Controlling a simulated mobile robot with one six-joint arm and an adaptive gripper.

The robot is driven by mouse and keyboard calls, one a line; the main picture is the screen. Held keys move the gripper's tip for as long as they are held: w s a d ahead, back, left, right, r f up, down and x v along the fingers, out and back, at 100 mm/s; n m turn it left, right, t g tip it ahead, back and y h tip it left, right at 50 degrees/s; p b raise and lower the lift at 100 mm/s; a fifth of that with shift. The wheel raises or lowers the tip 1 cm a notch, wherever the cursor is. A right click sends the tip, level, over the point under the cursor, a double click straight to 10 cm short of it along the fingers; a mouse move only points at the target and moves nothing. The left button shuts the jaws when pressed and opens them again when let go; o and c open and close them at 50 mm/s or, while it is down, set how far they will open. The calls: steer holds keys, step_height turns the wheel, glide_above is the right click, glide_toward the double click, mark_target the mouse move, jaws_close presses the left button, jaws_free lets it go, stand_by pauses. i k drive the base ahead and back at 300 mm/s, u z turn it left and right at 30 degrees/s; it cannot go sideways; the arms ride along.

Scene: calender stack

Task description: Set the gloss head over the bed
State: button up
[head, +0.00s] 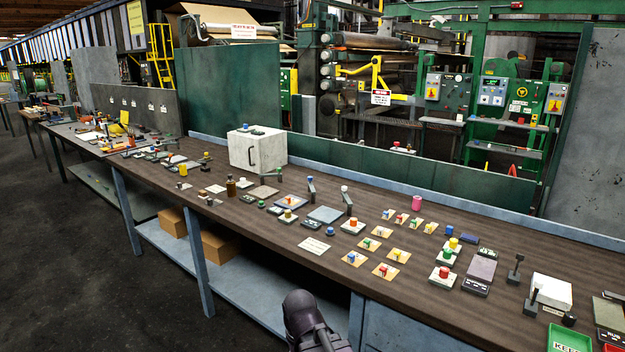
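No part is legibly marked as the gloss head or the bed, so I cannot tell for certain which they are. Mid-bench are flat plates: a tan plate (263,192), a blue-edged plate (291,202) and a grey-green plate (325,215). Upright grey posts stand close by, one behind the blue-edged plate (311,190) and one with a pale knob (348,200) right of the grey-green plate. A low swing arm (269,176) sits behind the tan plate. A dark part of my arm shows at the bottom centre; my gripper's fingers are not visible.
The long brown bench (400,305) carries several coloured knobs and switches. A white box with a handle (257,148) stands at its back. Right are a pink cylinder (416,203), a white block (551,291) and a green tray (568,340). Bare bench lies along the front centre.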

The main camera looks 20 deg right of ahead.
mark_target(311, 186)
steer(key=u, duration=0.4)
steer(key=i, duration=1.05)
steer(key=z, duration=1.05)
